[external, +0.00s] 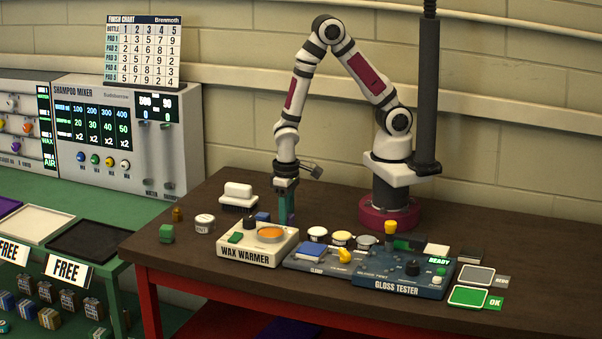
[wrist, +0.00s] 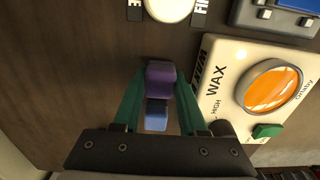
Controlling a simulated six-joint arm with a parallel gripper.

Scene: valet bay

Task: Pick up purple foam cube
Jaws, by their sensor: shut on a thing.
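The purple foam cube (wrist: 159,76) is between the tips of my gripper's green fingers in the wrist view. My gripper (wrist: 159,86) is shut on it, with a fingertip against each side. In the external view my gripper (external: 287,217) points straight down behind the wax warmer, and its fingers mostly hide the cube. I cannot tell whether the cube touches the table. A blue cube (wrist: 157,115) shows between the fingers, nearer the palm in the picture; in the external view it sits left of my gripper (external: 263,217).
The wax warmer (external: 257,247) with its orange pot stands close in front of my gripper. The gloss tester (external: 405,273) is to the right. A green cube (external: 166,233) and a white jar (external: 205,223) are at the left.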

